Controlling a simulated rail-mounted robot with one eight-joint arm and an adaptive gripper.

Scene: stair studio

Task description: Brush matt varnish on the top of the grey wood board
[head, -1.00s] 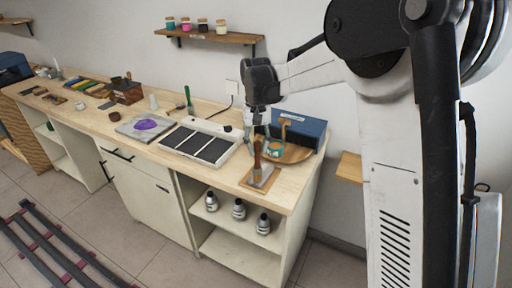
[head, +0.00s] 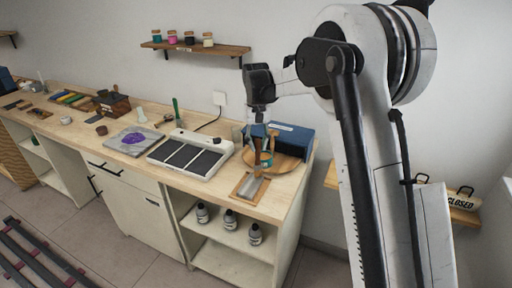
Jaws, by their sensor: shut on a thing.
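The grey wood board (head: 251,187) lies flat on a brown base at the front right of the bench. My gripper (head: 260,146) is shut on a brush (head: 258,158), whose brown part shows below the fingers. The brush is beside or over a small teal-labelled jar (head: 267,158) on a round wooden board (head: 287,163), just behind the grey board. I cannot tell whether its bristles are inside the jar, as the gripper and jar overlap them. The jar's contents are hidden.
A blue box (head: 292,139) stands close behind the round board. A white panel with dark pads (head: 187,157) lies left of the grey board. A palette with purple paint (head: 133,140) is farther left. Bottles (head: 229,219) stand on the shelf below.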

